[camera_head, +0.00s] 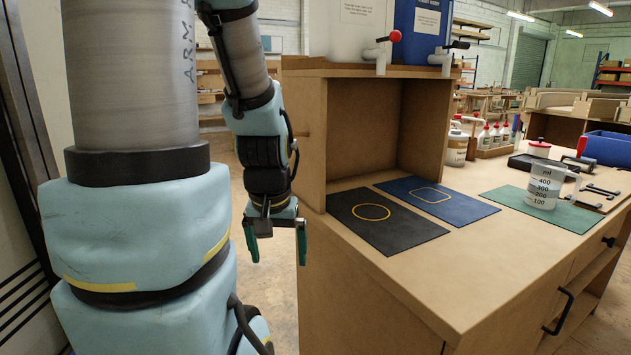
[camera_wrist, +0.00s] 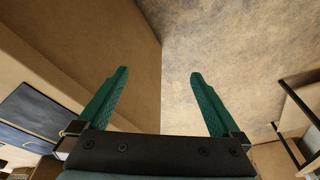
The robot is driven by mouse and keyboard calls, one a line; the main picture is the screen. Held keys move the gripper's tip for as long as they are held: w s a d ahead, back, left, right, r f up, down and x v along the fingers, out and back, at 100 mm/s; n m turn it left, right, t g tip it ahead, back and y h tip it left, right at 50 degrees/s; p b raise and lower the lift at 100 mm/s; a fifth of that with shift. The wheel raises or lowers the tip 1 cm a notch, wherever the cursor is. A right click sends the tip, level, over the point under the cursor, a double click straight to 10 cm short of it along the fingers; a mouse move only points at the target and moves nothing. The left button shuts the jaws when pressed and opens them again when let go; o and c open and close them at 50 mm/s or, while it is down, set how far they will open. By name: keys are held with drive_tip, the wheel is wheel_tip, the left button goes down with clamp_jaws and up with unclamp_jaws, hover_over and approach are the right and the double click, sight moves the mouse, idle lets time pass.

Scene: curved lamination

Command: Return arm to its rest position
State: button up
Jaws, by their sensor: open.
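My arm hangs bent at the left of the head view. My gripper (camera_head: 275,245) points down beside the left side of the wooden workbench (camera_head: 350,290), apart from it. In the wrist view my gripper (camera_wrist: 158,100) has its two green fingers spread wide. Nothing is between them, and bare floor (camera_wrist: 225,50) and the bench side (camera_wrist: 95,40) lie beyond.
On the bench lie a black mat (camera_head: 385,236) and a blue mat (camera_head: 462,210), both bare. A measuring jug (camera_head: 543,188) stands on a green mat (camera_head: 575,220). Two containers with taps, one white (camera_head: 345,45) and one blue (camera_head: 420,45), stand on the shelf.

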wheel_tip(320, 180, down, 10)
drive_tip(key=s+g+b, duration=0.1)
drive_tip(key=b, duration=0.6)
wheel_tip(320, 180, up, 15)
drive_tip(key=p, duration=1.4)
drive_tip(key=shift+d, duration=0.25)
